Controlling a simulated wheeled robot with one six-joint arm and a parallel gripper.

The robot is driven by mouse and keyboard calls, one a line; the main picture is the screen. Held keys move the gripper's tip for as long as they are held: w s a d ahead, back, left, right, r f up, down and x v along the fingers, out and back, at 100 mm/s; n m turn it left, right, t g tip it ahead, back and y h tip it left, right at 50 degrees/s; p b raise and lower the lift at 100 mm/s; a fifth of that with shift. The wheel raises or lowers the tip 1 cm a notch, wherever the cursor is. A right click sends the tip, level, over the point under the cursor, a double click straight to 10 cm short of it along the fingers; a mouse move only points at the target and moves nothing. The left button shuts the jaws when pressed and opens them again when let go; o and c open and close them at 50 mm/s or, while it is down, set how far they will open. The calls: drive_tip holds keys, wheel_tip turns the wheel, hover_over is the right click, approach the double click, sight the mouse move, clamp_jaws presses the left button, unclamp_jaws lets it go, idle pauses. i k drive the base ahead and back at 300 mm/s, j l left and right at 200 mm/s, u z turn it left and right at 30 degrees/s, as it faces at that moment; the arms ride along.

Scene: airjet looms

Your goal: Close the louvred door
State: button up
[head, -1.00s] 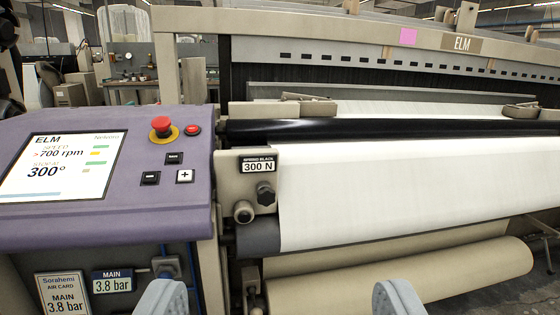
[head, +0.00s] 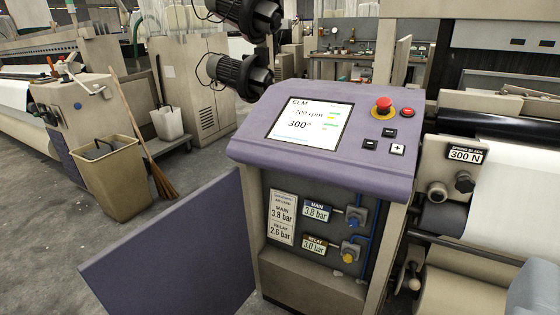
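A flat purple door (head: 172,250) stands swung open to the left of the control cabinet (head: 268,268). The face I see is plain; no louvres show on it. A pale grey-blue part that looks like one finger of my gripper (head: 532,287) shows at the bottom right corner, to the right of the cabinet and well apart from the door. The rest of the gripper is out of frame, so its opening is hidden.
The purple console (head: 325,130) with a red stop button (head: 383,105) tops the cabinet. A beige bin (head: 112,180) and a broom (head: 150,160) stand behind the door. A grey cabinet (head: 190,80) with vents stands farther back. Floor left of the door is clear.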

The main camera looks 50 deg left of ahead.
sight(194, 257)
drive_tip(key=z, duration=1.05)
drive_tip(key=k+j+z, duration=0.1)
drive_tip(key=z, duration=0.4)
drive_tip(key=k+j+z, duration=0.15)
drive_tip(key=z, duration=0.35)
drive_tip(key=k+z, duration=0.2)
drive_tip(key=z, duration=0.25)
drive_tip(key=k+u, duration=0.1)
drive_tip(key=k, duration=0.55)
drive_tip(key=k+j, duration=0.15)
drive_tip(key=k, duration=0.5)
drive_tip(key=k+l+u, duration=0.1)
drive_tip(key=k+u, duration=0.6)
drive_tip(key=u, duration=0.15)
drive_tip(key=k+j+u, duration=0.1)
drive_tip(key=k+u, duration=0.2)
drive_tip(key=u, duration=0.15)
drive_tip(key=k+u, duration=0.15)
drive_tip(key=u, duration=0.5)
